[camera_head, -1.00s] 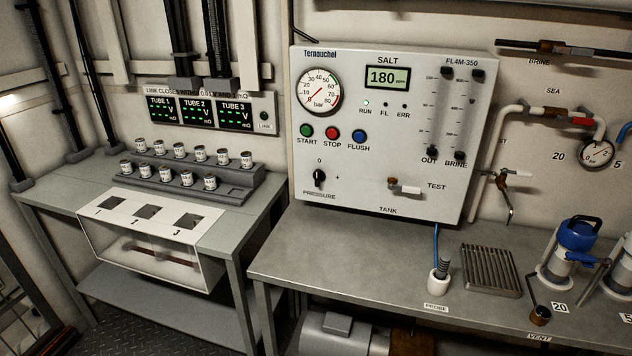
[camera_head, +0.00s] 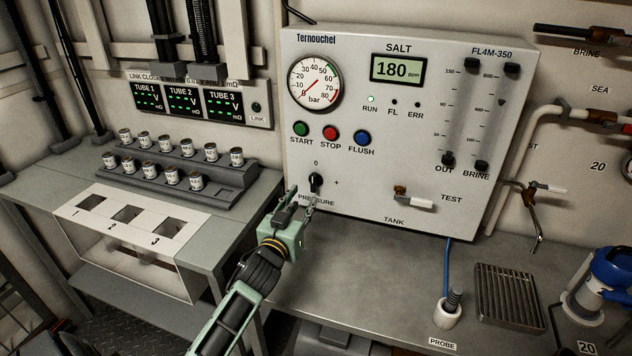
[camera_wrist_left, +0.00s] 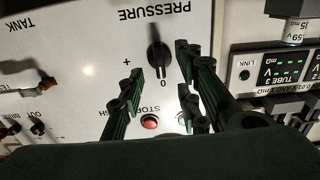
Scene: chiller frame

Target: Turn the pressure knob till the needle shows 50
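The black pressure knob (camera_head: 316,182) is on the lower left of the white panel (camera_head: 360,215), its white mark toward the 0. The round pressure gauge (camera_head: 316,84) is above it; its red needle points down-left, close to 0. My left gripper (camera_head: 302,198) is just below and left of the knob in the head view. In the left wrist view the fingers (camera_wrist_left: 160,66) are spread, with the upside-down knob (camera_wrist_left: 158,54) showing between them. I see no contact with the knob. My right gripper is out of view.
START (camera_head: 301,129), STOP (camera_head: 330,133) and FLUSH (camera_head: 361,137) buttons sit above the knob. The TANK valve handle (camera_head: 418,204) sticks out to its right. A rack of small cans (camera_head: 225,183) stands on the left bench. The bench below the panel is mostly clear.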

